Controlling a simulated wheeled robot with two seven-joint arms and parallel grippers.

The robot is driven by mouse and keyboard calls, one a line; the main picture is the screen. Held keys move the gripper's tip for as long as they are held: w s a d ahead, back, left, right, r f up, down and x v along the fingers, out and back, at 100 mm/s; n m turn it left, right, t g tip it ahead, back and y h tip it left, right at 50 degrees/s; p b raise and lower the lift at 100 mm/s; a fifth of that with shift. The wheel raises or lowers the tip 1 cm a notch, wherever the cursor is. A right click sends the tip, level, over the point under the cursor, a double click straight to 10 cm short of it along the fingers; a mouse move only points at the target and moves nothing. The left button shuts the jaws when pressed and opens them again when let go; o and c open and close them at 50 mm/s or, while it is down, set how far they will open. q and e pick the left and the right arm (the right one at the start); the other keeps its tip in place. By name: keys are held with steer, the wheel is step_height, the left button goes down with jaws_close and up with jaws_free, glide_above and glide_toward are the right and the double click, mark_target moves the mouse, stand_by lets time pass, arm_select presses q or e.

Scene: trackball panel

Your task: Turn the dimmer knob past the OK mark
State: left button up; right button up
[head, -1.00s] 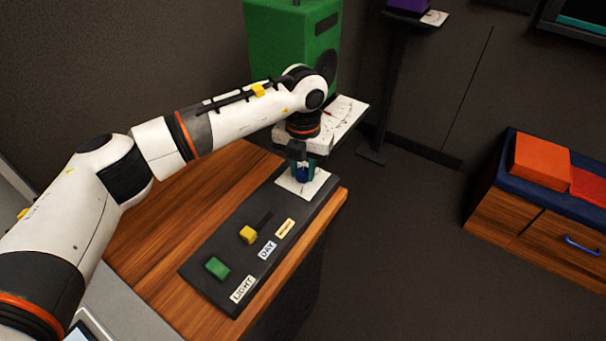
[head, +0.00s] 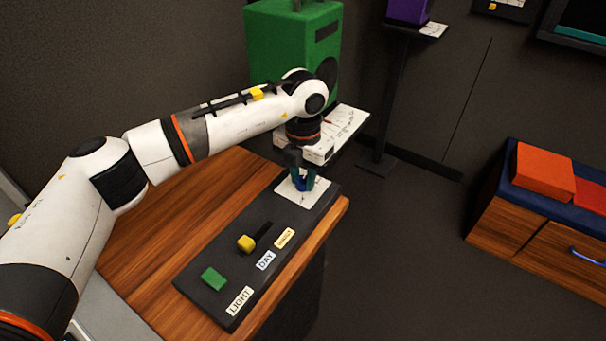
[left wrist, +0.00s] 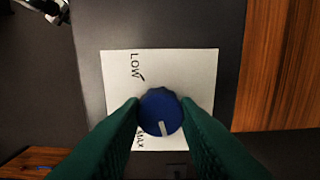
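The blue dimmer knob (left wrist: 161,112) sits on a white square plate (left wrist: 205,70) at the far end of the dark panel. Its white pointer line points toward the bottom of the left wrist view. The plate reads LOW near its top and MAX at lower left, partly covered by a finger. I cannot make out an OK mark. My left gripper (left wrist: 161,108) has its green fingers on both sides of the knob, seemingly touching it. The knob (head: 301,185) also shows between the fingers in the head view. My right gripper is out of view.
The panel lies on a wooden top (head: 165,225). A green speaker (head: 285,50) stands behind my arm.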

mark_target(304, 179)
arm_select(q)
steer(key=o, duration=0.4)
steer(key=shift+o, duration=0.2)
step_height(304, 179, up, 12)
steer(key=b, duration=0.1)
steer(key=shift+d, duration=0.1)
stand_by(0.3)
